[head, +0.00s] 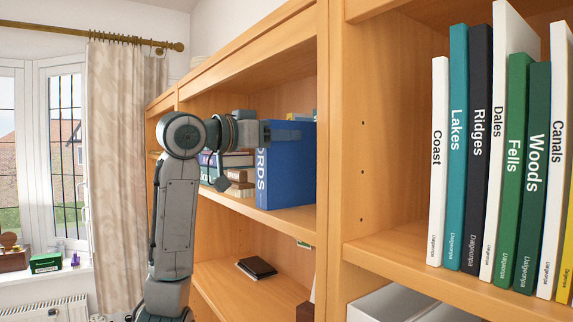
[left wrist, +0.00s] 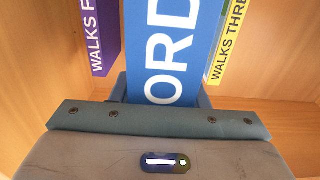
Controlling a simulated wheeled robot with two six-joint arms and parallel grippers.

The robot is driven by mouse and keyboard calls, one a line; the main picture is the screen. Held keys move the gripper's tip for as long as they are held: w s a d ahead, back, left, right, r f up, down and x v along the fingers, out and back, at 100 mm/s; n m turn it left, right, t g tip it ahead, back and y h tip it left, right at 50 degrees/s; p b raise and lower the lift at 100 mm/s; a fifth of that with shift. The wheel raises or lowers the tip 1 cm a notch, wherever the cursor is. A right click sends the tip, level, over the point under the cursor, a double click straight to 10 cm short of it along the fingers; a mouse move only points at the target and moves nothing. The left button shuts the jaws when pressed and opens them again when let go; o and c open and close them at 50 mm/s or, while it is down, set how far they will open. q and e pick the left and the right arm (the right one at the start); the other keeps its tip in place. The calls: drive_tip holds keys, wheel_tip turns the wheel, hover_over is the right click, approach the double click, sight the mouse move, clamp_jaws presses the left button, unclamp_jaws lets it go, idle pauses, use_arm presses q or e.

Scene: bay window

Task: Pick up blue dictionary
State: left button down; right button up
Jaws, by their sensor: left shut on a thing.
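The blue dictionary (head: 290,175) stands upright on the wooden shelf, its spine lettering partly reading "ORDS". In the left wrist view the dictionary (left wrist: 171,50) fills the middle, its white letters close in front of the gripper. My left gripper (head: 282,134) reaches in from the left at the upper part of the book. It is shut on the dictionary, with a finger on either side of the spine. The gripper's far finger is mostly hidden in the head view. My right gripper is not in view.
A purple book (left wrist: 95,35) and a yellow book (left wrist: 229,42) stand either side of the dictionary, close to it. Stacked books (head: 238,176) lie to its left. A shelf divider (head: 330,150) rises to the right, with upright books beyond. A black item (head: 257,268) lies below.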

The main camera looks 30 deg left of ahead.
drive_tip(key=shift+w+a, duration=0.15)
